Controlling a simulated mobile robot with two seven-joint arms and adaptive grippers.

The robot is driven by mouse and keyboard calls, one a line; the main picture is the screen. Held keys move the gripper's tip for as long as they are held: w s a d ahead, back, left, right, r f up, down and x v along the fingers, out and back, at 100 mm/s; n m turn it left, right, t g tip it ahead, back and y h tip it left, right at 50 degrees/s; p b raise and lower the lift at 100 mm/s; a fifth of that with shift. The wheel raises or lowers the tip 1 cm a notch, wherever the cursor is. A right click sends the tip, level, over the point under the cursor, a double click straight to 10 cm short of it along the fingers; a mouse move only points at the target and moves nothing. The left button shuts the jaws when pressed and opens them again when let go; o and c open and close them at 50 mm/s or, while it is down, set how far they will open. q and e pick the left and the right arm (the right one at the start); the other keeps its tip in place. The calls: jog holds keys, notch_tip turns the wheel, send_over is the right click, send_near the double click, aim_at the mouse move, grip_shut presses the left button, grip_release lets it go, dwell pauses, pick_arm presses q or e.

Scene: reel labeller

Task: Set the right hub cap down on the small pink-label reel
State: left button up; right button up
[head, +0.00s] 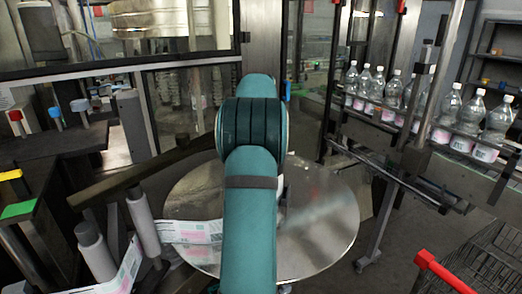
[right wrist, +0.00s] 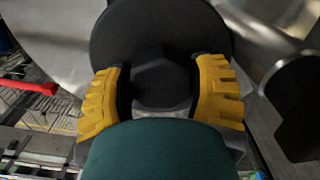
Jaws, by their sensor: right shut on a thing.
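My right gripper (right wrist: 160,72) is shut on the black hub cap (right wrist: 158,25) in the right wrist view. Its two yellow-padded fingers sit on either side of the cap's dark hexagonal grip, and the cap's round flange spreads beyond them. In the head view my teal arm covers the gripper and the cap. A wide shiny metal disc (head: 325,215) lies behind that arm. A small white edge beside the arm may be part of the reel, but the small pink-label reel cannot be made out. My left gripper is in neither view.
A pink-printed label web (head: 195,232) runs left from the disc past grey rollers (head: 143,222). A dark bar (head: 135,175) crosses at left. Clear bottles (head: 468,110) line a conveyor at right. A wire cart with a red handle (head: 445,270) stands at lower right.

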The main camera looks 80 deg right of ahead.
jog(key=shift+f+b, duration=0.55)
jog(key=shift+f, duration=0.5)
jog(key=o, duration=1.4)
notch_tip(320, 180, up, 12)
